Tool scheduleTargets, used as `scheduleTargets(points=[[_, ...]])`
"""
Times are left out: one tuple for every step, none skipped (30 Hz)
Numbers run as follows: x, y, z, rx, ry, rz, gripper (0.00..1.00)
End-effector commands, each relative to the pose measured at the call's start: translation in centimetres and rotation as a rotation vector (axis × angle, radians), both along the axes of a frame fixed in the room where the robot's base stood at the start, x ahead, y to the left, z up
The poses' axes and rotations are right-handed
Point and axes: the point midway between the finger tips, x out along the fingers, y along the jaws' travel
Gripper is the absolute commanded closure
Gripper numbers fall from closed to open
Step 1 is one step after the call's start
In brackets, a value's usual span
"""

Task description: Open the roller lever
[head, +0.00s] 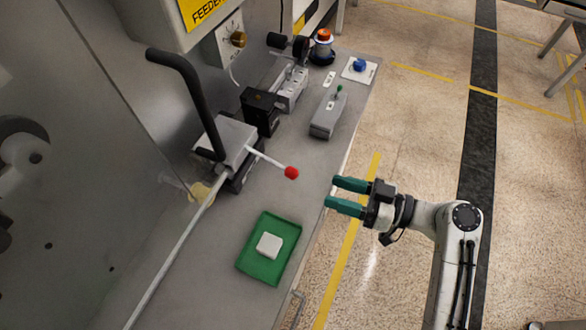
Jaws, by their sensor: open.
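The roller lever (268,161) is a thin pale rod with a red ball knob (291,173) at its free end. It sticks out to the right from a grey metal block (229,140) on the bench. My gripper (339,195) has green fingers, spread apart and empty. It is to the right of the red knob, near the bench edge, and does not touch it. The fingers point left. The lever's pivot inside the block is hidden.
A green tray (252,262) with a white block (269,245) lies below the lever on the grey bench (215,262). A black curved handle (190,85) rises behind the lever. A grey box (328,114), a blue button (360,65) and an orange-topped beacon (323,45) stand farther back.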

Motion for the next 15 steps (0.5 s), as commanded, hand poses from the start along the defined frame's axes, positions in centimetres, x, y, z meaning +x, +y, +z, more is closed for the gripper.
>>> scheduleTargets(points=[[0.3, 0.0, 0.5, 0.026, -0.024, 0.004, 0.47], [0.4, 0.0, 0.8, 0.039, -0.038, 0.006, 0.47], [0.5, 0.1, 1.1, 0.053, -0.051, 0.009, 0.47], [0.6, 0.2, 1.2, 0.059, -0.057, 0.010, 0.47], [0.6, 0.4, 1.4, 0.064, -0.062, 0.012, 0.47], [0.7, 0.6, 1.5, 0.068, -0.066, 0.013, 0.47], [0.8, 0.9, 1.5, 0.069, -0.066, 0.013, 0.47], [0.9, 1.2, 1.5, 0.069, -0.066, 0.014, 0.47], [1.0, 1.7, 1.6, 0.069, -0.065, 0.015, 0.47], [1.1, 2.2, 1.6, 0.068, -0.064, 0.015, 0.47], [1.2, 2.7, 1.6, 0.068, -0.064, 0.015, 0.47], [1.4, 3.4, 1.6, 0.068, -0.064, 0.016, 0.47], [1.6, 3.9, 1.7, 0.068, -0.064, 0.016, 0.47], [1.8, 4.5, 1.7, 0.068, -0.064, 0.016, 0.47], [2.0, 5.2, 1.7, 0.068, -0.064, 0.015, 0.47]])
